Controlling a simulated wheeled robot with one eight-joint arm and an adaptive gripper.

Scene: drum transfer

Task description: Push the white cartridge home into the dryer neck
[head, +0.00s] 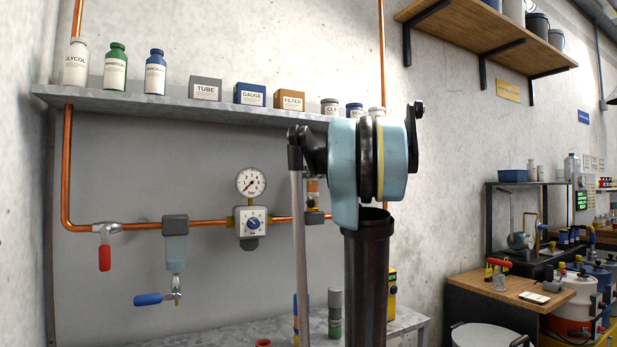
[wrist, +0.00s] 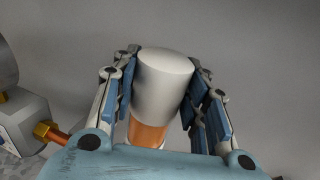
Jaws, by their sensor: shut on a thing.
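The white cartridge (wrist: 165,75) fills the middle of the wrist view, with an orange band (wrist: 148,132) at its lower end. My gripper (wrist: 166,85) is shut on the white body, one finger on each side. In the head view my own arm covers the gripper and most of the cartridge. A small orange piece (head: 313,186) shows left of the arm, above a grey fitting (head: 314,216) on the copper line, which looks like the dryer neck. The joint between cartridge and neck is hidden, so I cannot tell how deep it sits.
A regulator (head: 251,222) with a pressure gauge (head: 251,182) sits left of the fitting. A filter bowl (head: 175,245) and red-handled valve (head: 105,255) are further left. A shelf (head: 140,103) with bottles and boxes runs above. A bench (head: 270,325) lies below.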

